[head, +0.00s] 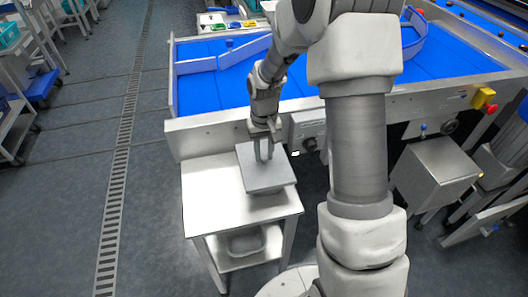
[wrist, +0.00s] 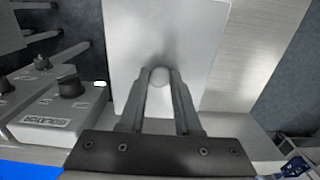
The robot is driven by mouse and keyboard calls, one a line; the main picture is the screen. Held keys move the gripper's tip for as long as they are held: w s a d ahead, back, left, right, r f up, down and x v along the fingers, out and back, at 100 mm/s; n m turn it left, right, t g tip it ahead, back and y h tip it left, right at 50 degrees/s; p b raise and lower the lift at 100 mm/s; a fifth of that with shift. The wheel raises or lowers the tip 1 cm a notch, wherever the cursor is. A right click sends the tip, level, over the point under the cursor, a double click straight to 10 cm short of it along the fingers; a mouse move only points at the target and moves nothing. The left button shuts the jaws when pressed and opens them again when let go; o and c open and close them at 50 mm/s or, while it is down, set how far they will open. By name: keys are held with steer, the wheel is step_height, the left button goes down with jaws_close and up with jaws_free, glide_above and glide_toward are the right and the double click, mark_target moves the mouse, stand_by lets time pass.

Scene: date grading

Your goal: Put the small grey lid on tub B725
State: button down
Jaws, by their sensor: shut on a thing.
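A flat light-grey square lid (head: 272,176) is over the small steel table on the left of my arm. In the wrist view the lid (wrist: 190,35) fills the upper middle, with a round pale knob (wrist: 159,77) near its close edge. My gripper (head: 263,157) points down at the lid, and its two fingers (wrist: 159,82) are shut on the knob. I cannot tell whether the lid hangs free or rests on something under it. No label B725 is readable; a grey tub (head: 247,243) stands on the table's lower shelf.
The steel table (head: 205,195) is bare on its left and front parts. A blue-bedded conveyor (head: 215,95) with a steel side rail runs behind it. An isolator box with a dark knob (wrist: 70,85) is close on the left in the wrist view. Open floor lies left.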

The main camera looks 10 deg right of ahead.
steer(key=shift+f+b, duration=0.5)
steer(key=shift+f, duration=0.2)
stand_by(0.8)
steer(key=shift+c, duration=0.6)
jaws_free()
steer(key=shift+r, duration=0.1)
steer(key=shift+r+p, duration=2.55)
steer(key=shift+r, duration=0.9)
